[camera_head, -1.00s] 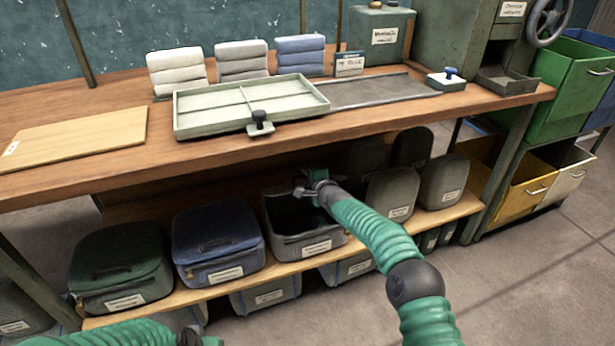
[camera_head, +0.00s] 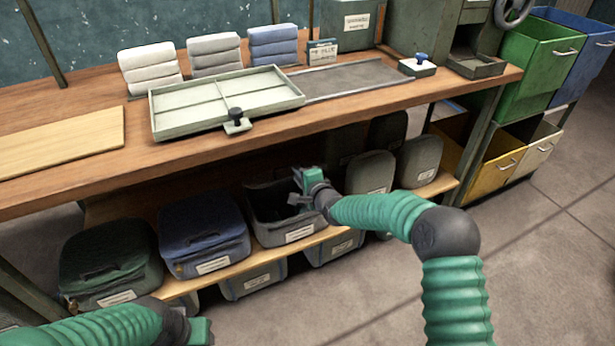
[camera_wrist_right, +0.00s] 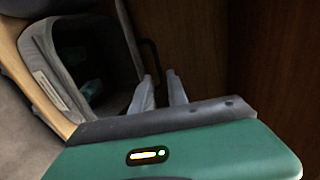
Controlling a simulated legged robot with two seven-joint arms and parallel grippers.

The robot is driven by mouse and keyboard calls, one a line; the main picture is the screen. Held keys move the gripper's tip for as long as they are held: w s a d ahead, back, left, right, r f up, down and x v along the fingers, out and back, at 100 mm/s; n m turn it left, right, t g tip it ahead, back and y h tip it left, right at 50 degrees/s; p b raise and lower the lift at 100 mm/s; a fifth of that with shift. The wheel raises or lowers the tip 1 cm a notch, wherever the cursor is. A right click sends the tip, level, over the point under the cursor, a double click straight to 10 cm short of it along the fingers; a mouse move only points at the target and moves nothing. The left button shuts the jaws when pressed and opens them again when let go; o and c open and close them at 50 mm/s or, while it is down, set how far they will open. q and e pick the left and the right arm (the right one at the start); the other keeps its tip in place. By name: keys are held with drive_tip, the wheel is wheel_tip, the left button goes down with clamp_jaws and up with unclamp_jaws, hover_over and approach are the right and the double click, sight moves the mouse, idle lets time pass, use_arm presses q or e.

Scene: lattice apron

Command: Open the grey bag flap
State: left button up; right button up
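The grey bag (camera_head: 283,232) sits on the lower shelf, right of the blue bag. Its mouth is open and shows a dark inside. In the right wrist view the grey bag (camera_wrist_right: 60,84) fills the upper left. Its flap (camera_wrist_right: 130,45) seems folded back, with a black handle loop (camera_wrist_right: 153,58) beside the fingers. My right gripper (camera_head: 300,187) is above the bag's back right rim. In the wrist view its two fingers (camera_wrist_right: 162,90) stand apart with nothing visible between them. My left gripper (camera_head: 198,331) is low at the front left, away from the bags; its fingers cannot be made out.
A blue bag (camera_head: 203,236) and a green bag (camera_head: 108,262) stand left on the lower shelf (camera_head: 330,236). More grey bags (camera_head: 371,172) stand right. The wooden tabletop (camera_head: 200,163) overhangs the shelf. A divided tray (camera_head: 163,132) lies on it.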

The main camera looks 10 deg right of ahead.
drive_tip(key=p+v, duration=0.1)
drive_tip(key=v, duration=0.5)
drive_tip(key=shift+s+p, duration=0.25)
drive_tip(key=shift+p, duration=0.05)
drive_tip(key=shift+d, duration=0.1)
